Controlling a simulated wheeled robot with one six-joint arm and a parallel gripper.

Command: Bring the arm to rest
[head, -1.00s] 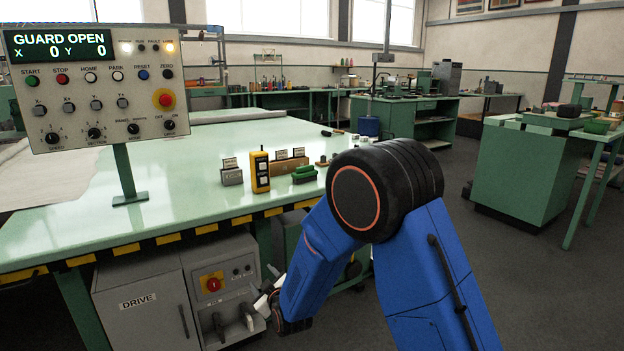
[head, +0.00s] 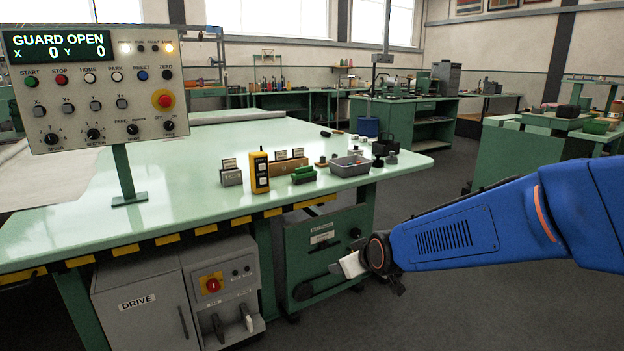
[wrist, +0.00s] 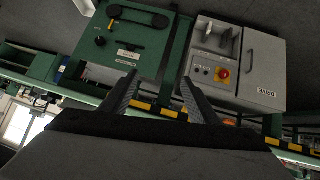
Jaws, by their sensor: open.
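My gripper (head: 352,265) is at the end of my blue arm, low in front of the green cabinet under the table in the head view. The arm reaches in from the right edge, and the gripper points left. In the wrist view my gripper (wrist: 160,100) shows two dark ridged fingers spread well apart, with nothing between them. Beyond the fingers are the green cabinet (wrist: 135,45) and the grey drive cabinet (wrist: 262,75), which look upside down. No contact with either shows.
The green table (head: 200,185) has a yellow-and-black front edge and bears a control panel (head: 95,90) reading GUARD OPEN, a yellow handset (head: 260,172) and a grey tray (head: 350,166). A drive cabinet (head: 145,300) stands below. The floor (head: 450,315) under the arm is clear.

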